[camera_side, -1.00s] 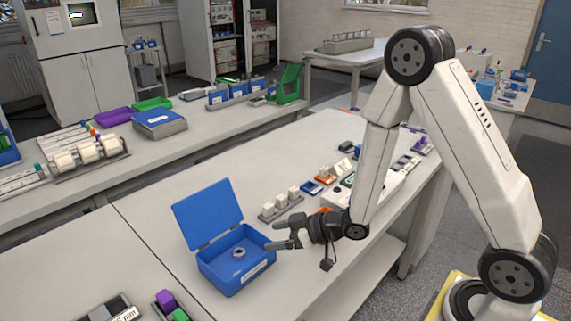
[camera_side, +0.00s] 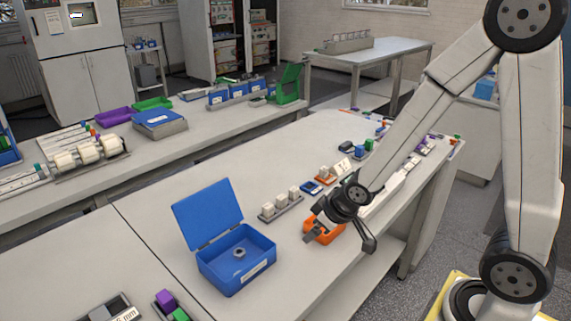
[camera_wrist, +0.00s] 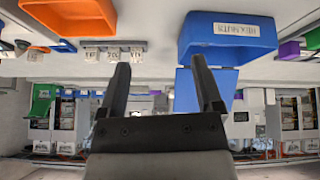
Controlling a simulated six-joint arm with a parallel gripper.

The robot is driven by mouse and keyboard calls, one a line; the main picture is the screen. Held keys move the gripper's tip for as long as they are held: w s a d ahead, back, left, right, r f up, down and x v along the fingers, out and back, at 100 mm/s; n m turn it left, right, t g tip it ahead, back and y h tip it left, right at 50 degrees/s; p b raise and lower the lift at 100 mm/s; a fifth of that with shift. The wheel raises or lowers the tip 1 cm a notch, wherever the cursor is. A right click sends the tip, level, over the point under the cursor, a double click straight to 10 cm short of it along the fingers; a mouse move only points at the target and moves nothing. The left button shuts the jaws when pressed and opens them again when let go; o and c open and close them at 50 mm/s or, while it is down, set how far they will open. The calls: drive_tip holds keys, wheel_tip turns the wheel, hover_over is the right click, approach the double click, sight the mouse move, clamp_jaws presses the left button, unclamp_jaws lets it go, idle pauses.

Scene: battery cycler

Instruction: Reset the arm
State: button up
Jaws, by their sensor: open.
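My gripper (camera_side: 314,231) is over the orange bin (camera_side: 328,236) near the table's front edge in the side view. In the wrist view my gripper (camera_wrist: 166,88) has its two fingers spread apart with nothing between them. The blue box (camera_side: 240,262) stands to the left with its lid raised, and a small metal nut (camera_side: 239,253) lies inside it. The blue box also shows upside down in the wrist view (camera_wrist: 228,45). The orange bin shows there at upper left (camera_wrist: 75,17). Whether the gripper touches the bin is hard to tell.
A rack of white blocks (camera_side: 281,206) stands behind the gripper. Several small coloured parts lie further along the table at right. A grey tray (camera_side: 108,310) and a purple block (camera_side: 165,299) are at the front left.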

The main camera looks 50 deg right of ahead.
drive_tip(key=s+r+m+g, duration=0.1)
drive_tip(key=s+r+g, duration=0.1)
drive_tip(key=s, duration=0.5)
drive_tip(key=shift+a+m+g, duration=0.3)
drive_tip(key=shift+m+g, duration=0.1)
drive_tip(key=shift+g, duration=0.4)
